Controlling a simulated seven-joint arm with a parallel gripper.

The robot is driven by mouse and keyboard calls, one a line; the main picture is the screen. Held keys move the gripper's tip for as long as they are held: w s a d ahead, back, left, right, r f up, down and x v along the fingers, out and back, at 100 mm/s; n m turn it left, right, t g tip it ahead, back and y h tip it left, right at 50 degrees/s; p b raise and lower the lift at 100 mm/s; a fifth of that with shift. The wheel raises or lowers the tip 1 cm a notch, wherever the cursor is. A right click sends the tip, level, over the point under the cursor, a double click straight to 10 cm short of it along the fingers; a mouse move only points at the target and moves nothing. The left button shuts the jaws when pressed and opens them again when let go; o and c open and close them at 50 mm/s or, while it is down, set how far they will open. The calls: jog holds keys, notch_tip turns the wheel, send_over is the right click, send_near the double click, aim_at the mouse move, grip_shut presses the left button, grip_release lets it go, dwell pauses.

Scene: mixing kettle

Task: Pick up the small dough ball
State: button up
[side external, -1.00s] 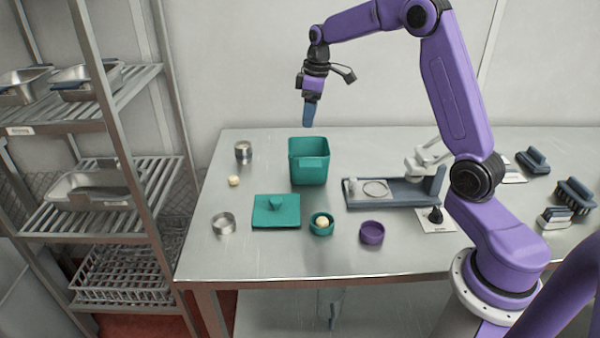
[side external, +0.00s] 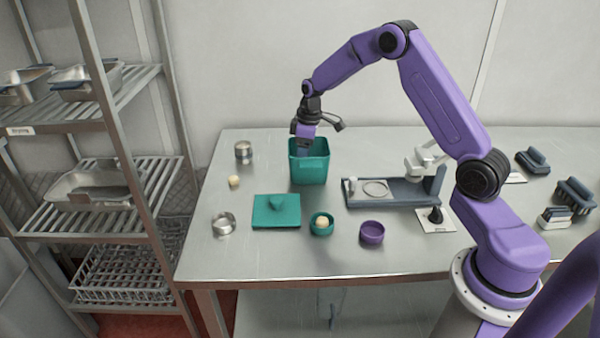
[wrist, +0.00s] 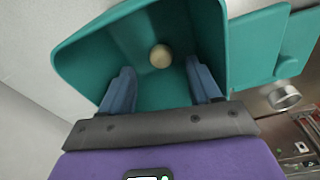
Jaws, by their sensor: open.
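A small pale dough ball (wrist: 160,56) lies inside the teal square bin (side external: 309,172), near the middle of what I see of its inside in the wrist view. The side view hides this ball behind the bin wall. My gripper (wrist: 158,72) is open, its two blue fingers reaching into the bin, one on each side of the ball and apart from it. In the side view my gripper (side external: 305,152) points down into the bin's mouth. Another pale ball (side external: 234,181) lies on the table at left, and another (side external: 321,222) sits in a small teal bowl (side external: 321,231).
The teal lid (side external: 276,212) lies in front of the bin. Metal cups (side external: 223,223) (side external: 243,152) stand at left. A purple bowl (side external: 371,233) and a dark blue tray stand (side external: 400,195) are at right. The bin walls surround my fingers closely.

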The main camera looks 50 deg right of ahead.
jog(key=f, duration=0.4)
jog(key=shift+w+a+f, duration=0.1)
jog(key=shift+w+a, duration=0.2)
jog(key=c, duration=1.1)
